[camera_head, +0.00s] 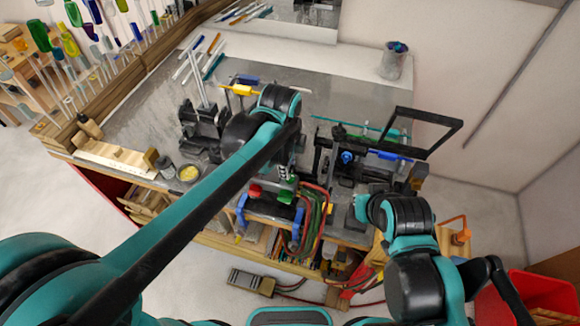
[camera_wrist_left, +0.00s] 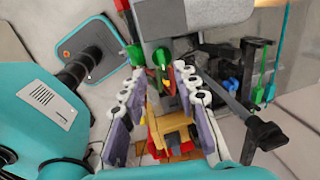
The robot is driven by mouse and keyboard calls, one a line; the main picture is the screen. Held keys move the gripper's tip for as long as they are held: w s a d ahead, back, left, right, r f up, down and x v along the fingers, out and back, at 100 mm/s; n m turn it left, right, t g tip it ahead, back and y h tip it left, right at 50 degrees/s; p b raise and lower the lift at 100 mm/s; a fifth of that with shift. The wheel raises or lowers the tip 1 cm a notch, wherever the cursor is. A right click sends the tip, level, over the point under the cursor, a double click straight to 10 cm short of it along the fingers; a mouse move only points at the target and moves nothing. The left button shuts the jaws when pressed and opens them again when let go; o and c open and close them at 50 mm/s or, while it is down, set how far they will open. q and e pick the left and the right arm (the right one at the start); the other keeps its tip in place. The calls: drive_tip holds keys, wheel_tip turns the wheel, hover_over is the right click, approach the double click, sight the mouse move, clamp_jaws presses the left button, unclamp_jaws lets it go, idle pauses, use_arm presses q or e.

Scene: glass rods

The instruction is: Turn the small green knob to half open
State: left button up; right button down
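A small green knob (camera_wrist_left: 163,55) shows in the left wrist view just beyond my left fingertips, roughly in line with the gap between them. Another green knob or handle (camera_wrist_left: 134,55) sits to its left, and a red part (camera_wrist_left: 122,5) is at the top edge. In the head view a red knob (camera_head: 255,190) and a green knob (camera_head: 286,197) sit at the bench's front edge. My left gripper (camera_wrist_left: 158,70) is open, with nothing between its fingertips. Whether a finger touches the knob cannot be told. My right arm (camera_head: 400,215) is at the bench's right front; its fingers are not clear.
The grey bench (camera_head: 150,110) holds black fixtures and a black frame (camera_head: 425,125) at the right. Hoses (camera_head: 315,205) hang below the knobs. Glass rods (camera_head: 195,60) lie at the back left. A metal cup (camera_head: 395,60) stands at the back right. A red bin (camera_head: 540,290) is lower right.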

use_arm(q)
drive_tip(key=f, duration=0.2)
drive_tip(key=w+f, duration=0.1)
drive_tip(key=f, duration=0.1)
drive_tip(key=shift+d, duration=0.25)
drive_tip(key=shift+a+f, duration=0.1)
drive_tip(key=shift+f, duration=0.4)
drive_tip(key=shift+c, duration=0.3)
clamp_jaws()
